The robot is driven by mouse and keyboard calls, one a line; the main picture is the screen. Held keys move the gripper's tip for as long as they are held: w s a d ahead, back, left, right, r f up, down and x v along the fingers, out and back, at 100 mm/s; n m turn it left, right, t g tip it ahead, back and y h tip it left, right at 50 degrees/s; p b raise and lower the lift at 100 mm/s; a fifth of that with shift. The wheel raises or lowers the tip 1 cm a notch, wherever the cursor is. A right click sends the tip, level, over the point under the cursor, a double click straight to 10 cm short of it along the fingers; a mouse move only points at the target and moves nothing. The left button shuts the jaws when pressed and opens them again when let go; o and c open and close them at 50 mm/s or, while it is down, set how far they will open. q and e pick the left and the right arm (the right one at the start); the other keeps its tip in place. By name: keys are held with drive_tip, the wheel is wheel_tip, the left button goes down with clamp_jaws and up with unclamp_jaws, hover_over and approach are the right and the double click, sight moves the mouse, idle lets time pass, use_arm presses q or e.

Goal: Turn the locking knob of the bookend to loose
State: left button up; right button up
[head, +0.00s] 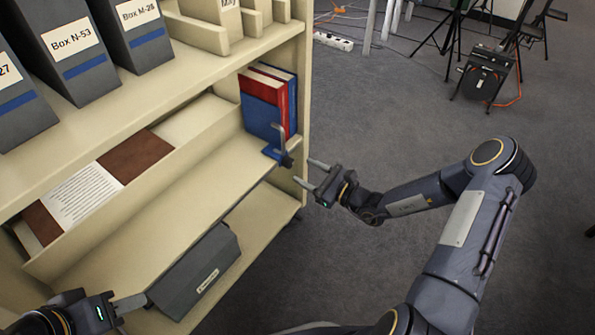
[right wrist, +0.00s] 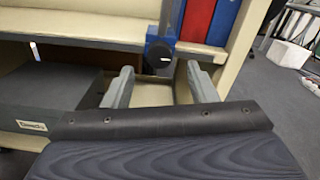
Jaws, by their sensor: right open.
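The bookend (head: 258,118) is a blue plate with a grey upright rod, standing against red and blue books (head: 287,90) at the right end of the middle shelf. Its dark round locking knob (head: 287,160) sits at the shelf's front edge. In the right wrist view the knob (right wrist: 158,54) is black with a small pale mark, on a blue block. My right gripper (head: 304,172) is open and empty, just in front of the knob. In the right wrist view its fingers (right wrist: 160,72) lie apart, below and either side of the knob.
Grey boxes (head: 65,50) stand on the upper shelf. A dark box (head: 200,275) lies on the lower shelf, below and left of my right gripper. The shelf's right side panel (head: 303,75) stands beside the books. The floor to the right is clear nearby.

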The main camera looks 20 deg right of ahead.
sight(291, 164)
drive_tip(key=shift+b+x, duration=0.4)
drive_tip(key=shift+x, duration=1.5)
drive_tip(key=c, duration=1)
